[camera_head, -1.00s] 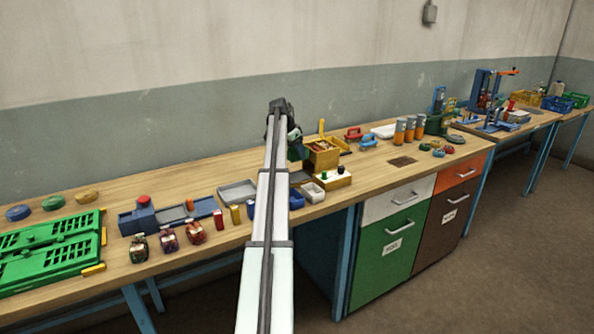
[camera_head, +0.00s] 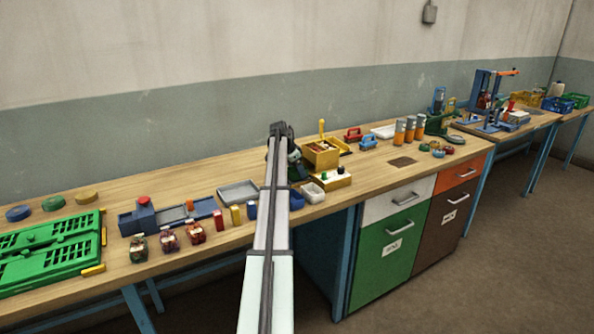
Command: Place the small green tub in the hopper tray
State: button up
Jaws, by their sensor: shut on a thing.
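My arm reaches from the bottom edge over the bench. Its dark wrist (camera_head: 292,157) is bent down just left of an open yellow box (camera_head: 333,161) with brownish contents. My gripper is hidden behind the arm, so its fingers and anything in them do not show. I cannot make out the small green tub. I cannot tell for certain which container is the hopper tray. A shallow grey tray (camera_head: 237,188) lies left of my arm, and a small white tray (camera_head: 312,194) lies close to its right.
Left of my arm are a blue fixture (camera_head: 145,222), green crates (camera_head: 50,260) and several small bundles (camera_head: 170,239). To the right stand orange jars (camera_head: 399,131) and a dark green machine (camera_head: 440,122). Bare wood (camera_head: 160,190) shows along the back left.

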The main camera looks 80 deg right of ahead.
jog(key=shift+f, duration=0.1)
jog(key=o, duration=1)
jog(key=v, duration=1.2)
